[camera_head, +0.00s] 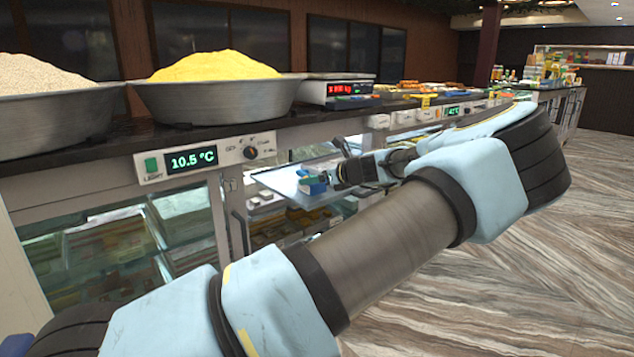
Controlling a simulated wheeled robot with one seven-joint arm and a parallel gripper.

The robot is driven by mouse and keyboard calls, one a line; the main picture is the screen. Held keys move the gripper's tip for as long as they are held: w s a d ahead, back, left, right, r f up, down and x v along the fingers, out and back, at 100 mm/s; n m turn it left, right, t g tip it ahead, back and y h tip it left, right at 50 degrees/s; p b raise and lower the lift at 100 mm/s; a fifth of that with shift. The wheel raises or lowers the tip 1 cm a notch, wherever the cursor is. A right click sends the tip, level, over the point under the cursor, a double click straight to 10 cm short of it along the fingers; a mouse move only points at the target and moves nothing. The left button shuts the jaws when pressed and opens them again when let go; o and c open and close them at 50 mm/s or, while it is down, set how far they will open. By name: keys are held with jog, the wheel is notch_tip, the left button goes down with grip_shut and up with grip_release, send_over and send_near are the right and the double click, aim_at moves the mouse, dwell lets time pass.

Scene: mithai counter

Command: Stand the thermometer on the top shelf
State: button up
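My gripper (328,181) is small and dark in this view, at the far end of my arm, inside the open front of the glass counter. A small blue and teal thing (313,187) is at its fingertips; it may be the thermometer, but it is too small to tell. Whether the fingers grip it or are only beside it is unclear. The pale top shelf (272,181) lies around and under the gripper, and its right part is hidden behind my arm. I cannot tell whether the blue thing touches the shelf.
Packed sweets (285,225) fill the lower level. A control panel (194,158) reading 10.5 °C is on the counter front at left. Above stand a bowl of yellow grains (215,95), a bowl of pale grains (45,105) and a scale (338,89). Open floor (560,270) is at right.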

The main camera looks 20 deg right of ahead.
jog(key=shift+f, duration=0.95)
jog(key=shift+f, duration=0.1)
jog(key=o, duration=1.4)
jog(key=shift+c, duration=0.2)
